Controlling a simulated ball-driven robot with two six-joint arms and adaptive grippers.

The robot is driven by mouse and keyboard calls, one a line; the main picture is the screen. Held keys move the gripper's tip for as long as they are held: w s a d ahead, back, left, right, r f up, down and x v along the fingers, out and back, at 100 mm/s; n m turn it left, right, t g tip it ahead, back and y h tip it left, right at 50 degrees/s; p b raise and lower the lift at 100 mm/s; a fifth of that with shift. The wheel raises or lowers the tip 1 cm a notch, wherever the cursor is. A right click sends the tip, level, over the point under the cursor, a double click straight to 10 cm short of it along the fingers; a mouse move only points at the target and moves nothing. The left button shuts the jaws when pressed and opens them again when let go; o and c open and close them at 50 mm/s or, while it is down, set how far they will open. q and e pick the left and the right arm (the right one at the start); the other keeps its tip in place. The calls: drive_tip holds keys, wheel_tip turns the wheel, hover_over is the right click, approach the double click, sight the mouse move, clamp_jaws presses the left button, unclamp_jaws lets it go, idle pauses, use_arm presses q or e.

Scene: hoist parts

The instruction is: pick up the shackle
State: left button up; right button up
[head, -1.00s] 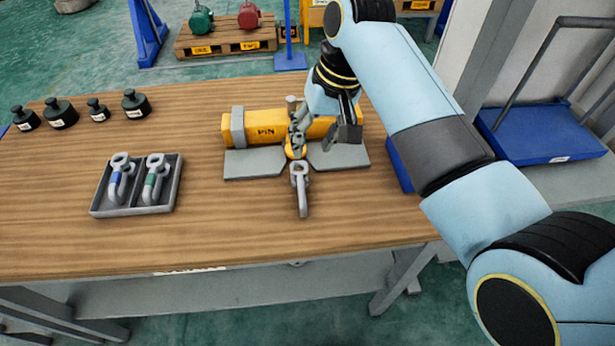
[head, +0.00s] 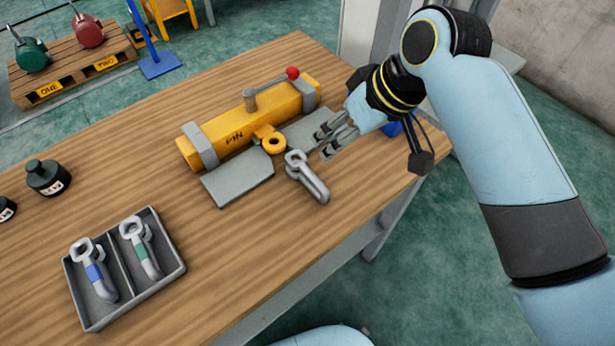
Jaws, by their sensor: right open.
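My right gripper (head: 328,141) is open and empty, right of the eye and above the right grey plate, apart from the shackle. Two more shackles, one with a blue band (head: 95,272) and one with a green band (head: 141,248), lie in separate compartments of the grey tray (head: 178,262). My left gripper is out of view.
A lever with a red knob (head: 292,73) sticks up from the block. A grey plate (head: 238,184) lies before it. Dark weights (head: 48,177) stand at the left. The wooden table (head: 225,255) is clear between tray and shackle.

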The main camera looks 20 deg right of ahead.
sight(311, 173)
drive_tip(key=x, duration=0.3)
drive_tip(key=s+x, duration=0.1)
drive_tip(key=x, duration=0.3)
drive_tip(key=s+x, duration=0.1)
drive_tip(key=x, duration=0.2)
drive_tip(key=shift+w+a+f, duration=0.15)
drive_tip(key=shift+a+f, duration=0.2)
drive_tip(key=shift+f, duration=0.15)
drive_tip(key=shift+w+a+f, duration=0.1)
drive_tip(key=shift+f, duration=0.3)
drive_tip(key=c, duration=0.5)
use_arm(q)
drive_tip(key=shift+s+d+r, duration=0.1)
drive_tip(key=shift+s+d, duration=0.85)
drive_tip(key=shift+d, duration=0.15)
use_arm(e)
clamp_jaws()
